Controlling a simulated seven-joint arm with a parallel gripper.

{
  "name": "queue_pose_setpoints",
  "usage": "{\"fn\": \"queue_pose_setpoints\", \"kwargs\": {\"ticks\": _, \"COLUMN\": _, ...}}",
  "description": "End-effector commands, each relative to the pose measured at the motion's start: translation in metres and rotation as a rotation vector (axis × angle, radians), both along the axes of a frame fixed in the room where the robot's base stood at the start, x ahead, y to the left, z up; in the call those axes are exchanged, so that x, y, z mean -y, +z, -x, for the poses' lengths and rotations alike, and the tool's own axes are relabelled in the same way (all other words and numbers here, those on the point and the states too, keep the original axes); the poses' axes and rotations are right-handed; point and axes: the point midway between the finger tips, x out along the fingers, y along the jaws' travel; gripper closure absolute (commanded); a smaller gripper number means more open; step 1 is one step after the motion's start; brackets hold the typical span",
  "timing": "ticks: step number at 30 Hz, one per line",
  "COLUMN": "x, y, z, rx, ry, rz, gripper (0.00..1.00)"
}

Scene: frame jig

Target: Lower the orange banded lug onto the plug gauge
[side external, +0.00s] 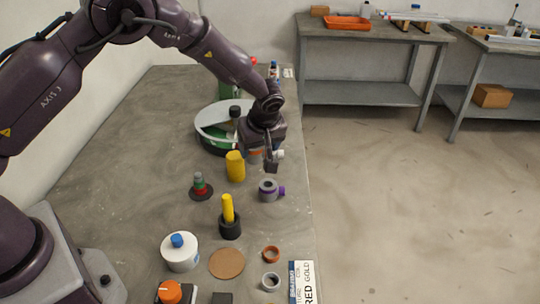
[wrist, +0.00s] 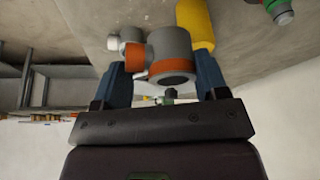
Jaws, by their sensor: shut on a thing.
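The orange banded lug (wrist: 170,54) is a grey ring with an orange-banded boss on its side. My gripper (wrist: 160,84) is shut on it, with the lug between the blue-grey fingers in the wrist view. In the side view my gripper (side external: 268,163) is above the bench near its right edge, and the lug is mostly hidden. A stepped post with grey, green and red bands on a dark round base (side external: 201,194) looks like the plug gauge. It stands upright with nothing around it, in front and left of my gripper. Its top also shows in the wrist view (wrist: 281,12).
A yellow cylinder (side external: 235,167) stands close to my gripper's left. A purple-banded lug (side external: 268,190) lies in front of it. A yellow pin in a black base (side external: 229,222), a white jar (side external: 180,253) and loose rings (side external: 271,254) stand nearer. A round tray (side external: 207,139) is behind.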

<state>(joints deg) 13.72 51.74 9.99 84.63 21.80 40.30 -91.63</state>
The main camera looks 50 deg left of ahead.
Motion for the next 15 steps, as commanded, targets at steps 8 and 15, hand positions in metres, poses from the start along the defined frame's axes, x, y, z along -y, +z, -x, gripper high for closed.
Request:
{"fn": "queue_pose_setpoints", "kwargs": {"ticks": 8, "x": 0.001, "y": 0.03, "z": 0.058, "rx": 0.002, "ry": -0.002, "rz": 0.001, "gripper": 0.57}}
{"fn": "queue_pose_setpoints", "kwargs": {"ticks": 15, "x": 0.0, "y": 0.042, "z": 0.087, "rx": 0.002, "ry": 0.001, "rz": 0.0, "gripper": 0.57}}
